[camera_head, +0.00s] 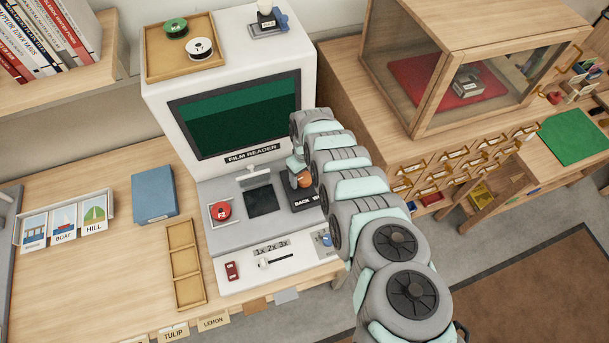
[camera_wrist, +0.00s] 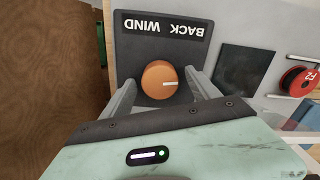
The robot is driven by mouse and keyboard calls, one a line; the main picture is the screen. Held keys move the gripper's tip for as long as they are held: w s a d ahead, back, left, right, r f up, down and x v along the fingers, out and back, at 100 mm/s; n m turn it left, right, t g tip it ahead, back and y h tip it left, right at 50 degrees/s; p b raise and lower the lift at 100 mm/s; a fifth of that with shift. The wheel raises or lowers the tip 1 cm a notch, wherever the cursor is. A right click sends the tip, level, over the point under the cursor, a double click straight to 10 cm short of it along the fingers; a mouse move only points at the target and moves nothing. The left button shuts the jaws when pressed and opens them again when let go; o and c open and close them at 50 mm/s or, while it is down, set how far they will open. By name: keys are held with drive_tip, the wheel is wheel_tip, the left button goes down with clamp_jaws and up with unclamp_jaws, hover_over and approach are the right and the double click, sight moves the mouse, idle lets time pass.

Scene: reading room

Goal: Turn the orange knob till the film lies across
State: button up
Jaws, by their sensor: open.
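The orange knob (camera_head: 304,180) sits on a dark plate at the right of the white film reader (camera_head: 160,105). In the wrist view the knob (camera_wrist: 158,80) shows a white mark pointing right, and the plate reads BACK and WIND. My gripper (camera_wrist: 163,85) is open, one finger on each side of the knob; whether they touch it I cannot tell. In the head view my gripper (camera_head: 298,163) partly hides the knob. The screen (camera_head: 240,120) is green, with a lighter slanted band along its top. A red reel (camera_head: 221,211) sits left of the dark square window (camera_head: 262,201).
Left of the reader lie a blue box (camera_head: 153,194), an empty wooden tray (camera_head: 185,265) and a picture-card rack (camera_head: 65,224). A reel tray (camera_head: 182,48) stands on top of the reader. A glass-fronted case (camera_head: 470,50) stands to the right.

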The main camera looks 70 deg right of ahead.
drive_tip(key=shift+c, duration=0.5)
drive_tip(key=c, duration=1.3)
drive_tip(key=shift+o, duration=0.2)
drive_tip(key=shift+m+p, duration=0.3)
drive_tip(key=shift+m, duration=0.1)
drive_tip(key=shift+w+m+p, duration=0.1)
drive_tip(key=shift+m+p, duration=0.35)
drive_tip(key=shift+m, duration=0.55)
drive_tip(key=m, duration=0.2)
drive_tip(key=shift+m, duration=0.3)
drive_tip(key=m+b, duration=0.1)
drive_tip(key=m, duration=0.2)
drive_tip(key=shift+f+m, duration=0.15)
drive_tip(key=shift+m, duration=0.15)
drive_tip(key=shift+m+b, duration=1.3)
drive_tip(key=shift+m, duration=0.5)
